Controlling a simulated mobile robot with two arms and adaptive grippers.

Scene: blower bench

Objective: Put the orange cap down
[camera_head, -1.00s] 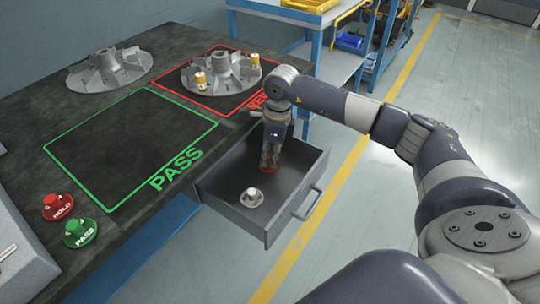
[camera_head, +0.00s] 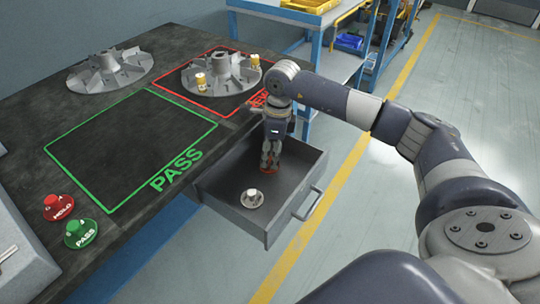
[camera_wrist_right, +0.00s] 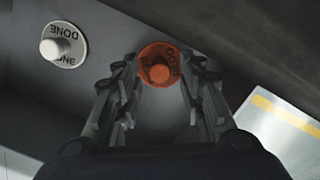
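My right gripper (camera_head: 271,160) points down into the drawer just above the cap. In the wrist view the right gripper (camera_wrist_right: 163,70) is open, with a finger on each side of the knob and gaps between. My left gripper is not in view.
A white cap marked DONE (camera_head: 252,198) lies in the same drawer; it also shows in the wrist view (camera_wrist_right: 64,45). Red HOLD (camera_head: 58,207) and green PASS (camera_head: 80,232) caps sit on the bench. Two grey impellers (camera_head: 110,70) (camera_head: 222,74) stand behind. The green PASS outline (camera_head: 130,140) is empty.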

